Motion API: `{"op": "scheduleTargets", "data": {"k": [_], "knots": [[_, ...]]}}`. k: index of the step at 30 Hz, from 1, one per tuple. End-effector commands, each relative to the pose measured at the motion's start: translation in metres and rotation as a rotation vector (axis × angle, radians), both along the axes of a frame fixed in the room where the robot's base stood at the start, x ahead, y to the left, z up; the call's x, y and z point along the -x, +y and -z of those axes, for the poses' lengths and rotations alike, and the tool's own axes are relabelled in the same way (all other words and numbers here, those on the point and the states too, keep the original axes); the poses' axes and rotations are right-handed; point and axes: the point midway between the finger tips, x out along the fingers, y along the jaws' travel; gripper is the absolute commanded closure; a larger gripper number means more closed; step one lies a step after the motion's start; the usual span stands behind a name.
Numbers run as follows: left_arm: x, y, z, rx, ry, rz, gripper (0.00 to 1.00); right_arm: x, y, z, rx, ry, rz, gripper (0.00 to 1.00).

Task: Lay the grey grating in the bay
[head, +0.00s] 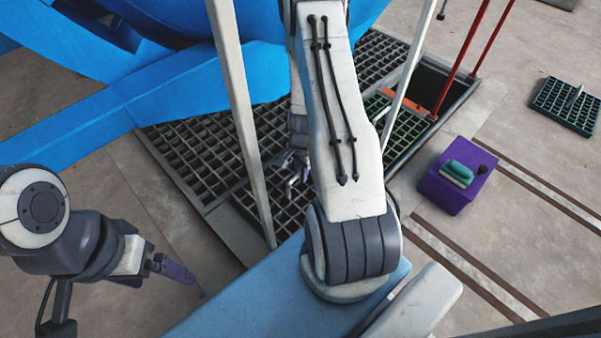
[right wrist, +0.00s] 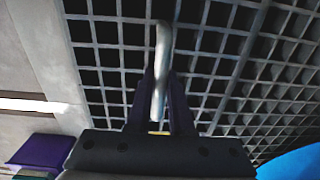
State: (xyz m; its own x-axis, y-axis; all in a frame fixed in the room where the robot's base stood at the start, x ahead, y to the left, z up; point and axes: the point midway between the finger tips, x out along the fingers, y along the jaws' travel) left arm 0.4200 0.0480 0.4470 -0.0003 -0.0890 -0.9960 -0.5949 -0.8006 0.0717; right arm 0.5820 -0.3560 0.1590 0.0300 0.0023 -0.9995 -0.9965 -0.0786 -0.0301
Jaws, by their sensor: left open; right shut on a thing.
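My right gripper (right wrist: 160,115) is shut on a pale metal handle (right wrist: 161,60) in the right wrist view. Grey grating (right wrist: 105,55) with square openings fills the view behind the handle. In the head view my right arm hides much of the grating, and my right gripper (head: 296,176) shows beside it over the grey grating (head: 205,150). I cannot tell whether the held grating is raised or level with the floor. A dark open bay (head: 432,84) lies at the upper right, beside red posts. My left gripper (head: 172,268) is open and empty at the lower left, above bare floor.
A large blue machine (head: 180,85) stands at the upper left. White posts (head: 238,120) rise beside my right arm. A purple box (head: 455,190) carries a teal brush (head: 458,173). A dark green grating (head: 566,106) with a handle lies on the floor at far right.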

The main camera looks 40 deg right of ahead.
Motion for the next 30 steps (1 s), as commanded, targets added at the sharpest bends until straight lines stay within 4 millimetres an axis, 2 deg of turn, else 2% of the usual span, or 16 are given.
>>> {"op": "scheduleTargets", "data": {"k": [30], "knots": [[0.0, 0.0, 0.021, 0.0, 0.0, 0.0, 0.08, -0.001, -0.001, 0.021, 0.002, -0.002, 0.001, 1.0]]}}
